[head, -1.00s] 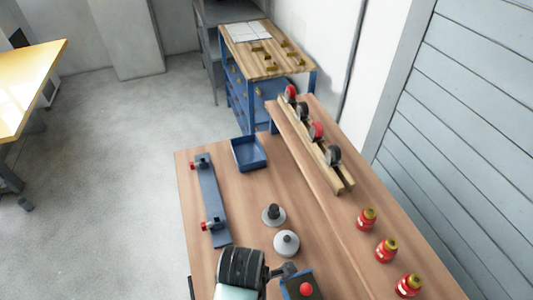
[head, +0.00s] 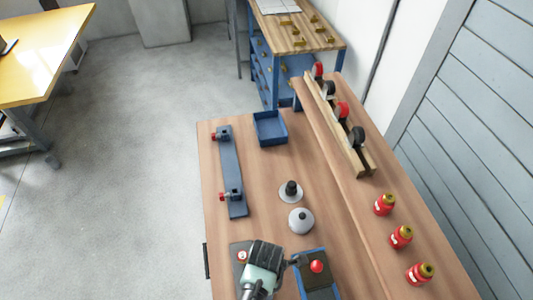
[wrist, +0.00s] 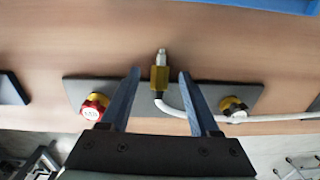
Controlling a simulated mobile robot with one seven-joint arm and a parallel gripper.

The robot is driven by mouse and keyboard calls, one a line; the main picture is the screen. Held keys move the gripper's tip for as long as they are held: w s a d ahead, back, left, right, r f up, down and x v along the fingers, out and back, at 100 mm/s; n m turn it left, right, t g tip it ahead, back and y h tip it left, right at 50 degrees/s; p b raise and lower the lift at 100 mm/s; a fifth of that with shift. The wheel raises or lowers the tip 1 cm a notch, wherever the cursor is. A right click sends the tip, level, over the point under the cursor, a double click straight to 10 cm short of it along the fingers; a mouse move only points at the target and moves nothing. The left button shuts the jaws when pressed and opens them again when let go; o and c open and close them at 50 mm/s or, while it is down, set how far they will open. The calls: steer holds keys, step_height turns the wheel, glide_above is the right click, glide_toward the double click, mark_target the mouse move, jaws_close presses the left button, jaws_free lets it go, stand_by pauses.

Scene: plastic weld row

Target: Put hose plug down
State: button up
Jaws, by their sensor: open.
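The hose plug (wrist: 159,78) shows in the wrist view as a brass-coloured body with a silver tip and a white hose (wrist: 174,108) running off to the right. It lies at the dark plate (wrist: 210,92), its tip reaching past the plate's far edge. My gripper (wrist: 159,75) is open, with one blue finger on each side of the plug and a visible gap on both sides. In the head view my gripper (head: 262,258) is over the near end of the table and hides the plug.
A red knob (wrist: 94,106) and a black-and-yellow knob (wrist: 233,108) flank the plug on the plate. In the head view, a box with a red button (head: 317,267) stands close right of my gripper.

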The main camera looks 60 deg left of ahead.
steer(key=shift+f, duration=0.15)
jaws_close()
stand_by(0.5)
